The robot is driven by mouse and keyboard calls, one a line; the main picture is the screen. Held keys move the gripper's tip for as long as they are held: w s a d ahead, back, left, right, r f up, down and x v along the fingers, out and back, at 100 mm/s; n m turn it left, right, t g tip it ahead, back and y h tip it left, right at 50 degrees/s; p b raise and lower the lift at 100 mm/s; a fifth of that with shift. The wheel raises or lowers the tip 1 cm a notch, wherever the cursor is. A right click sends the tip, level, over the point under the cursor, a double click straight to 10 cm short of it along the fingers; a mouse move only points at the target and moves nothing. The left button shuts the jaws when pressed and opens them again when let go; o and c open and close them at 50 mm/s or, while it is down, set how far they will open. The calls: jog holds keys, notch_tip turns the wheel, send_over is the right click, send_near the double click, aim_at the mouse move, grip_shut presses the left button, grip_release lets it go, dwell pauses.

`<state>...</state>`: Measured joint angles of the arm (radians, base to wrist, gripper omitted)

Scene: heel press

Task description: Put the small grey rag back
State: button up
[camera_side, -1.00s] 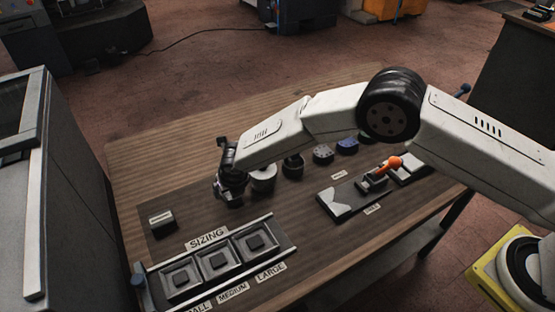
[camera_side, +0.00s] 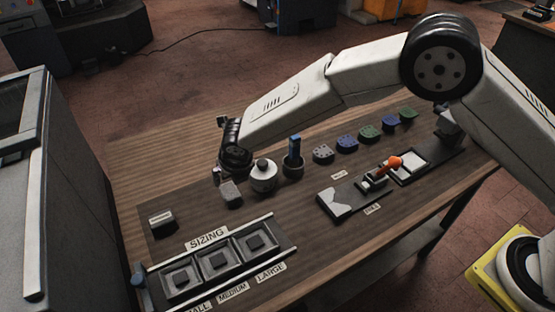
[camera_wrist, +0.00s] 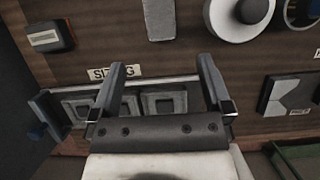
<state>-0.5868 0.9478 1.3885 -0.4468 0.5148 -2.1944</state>
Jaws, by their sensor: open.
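A small light grey piece (camera_side: 230,194), the likeliest grey rag, is on the dark mat left of a white pot (camera_side: 264,178). In the wrist view this grey piece (camera_wrist: 158,18) is at the top edge, beyond my fingertips, and its far end is cut off. My gripper (camera_side: 222,174) is right by it in the side view. In the wrist view my gripper (camera_wrist: 162,65) is open, with nothing between its fingers.
The sizing tray (camera_side: 270,226) with three square wells lies in front. A dark cup with a blue-handled tool (camera_side: 293,158) and several coloured blocks stand to the right. A small labelled box (camera_side: 161,222) is left.

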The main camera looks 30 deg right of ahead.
dwell(0.5)
jog(key=s+d+r+m+g, duration=0.1)
jog(key=s+d+r+m, duration=0.3)
jog(key=d+m, duration=0.5)
jog(key=s+d+r+m, duration=0.3)
jog(key=d+m, duration=0.5)
jog(key=d, duration=0.1)
jog(key=s+d+r+m, duration=0.1)
jog(key=s+d+m, duration=0.5)
jog(key=s+m, duration=0.2)
jog(key=s+d+r+m+g, duration=0.1)
jog(key=s+d+m, duration=0.5)
jog(key=m, duration=0.5)
jog(key=shift+s, duration=1.4)
jog(key=shift+r, duration=0.1)
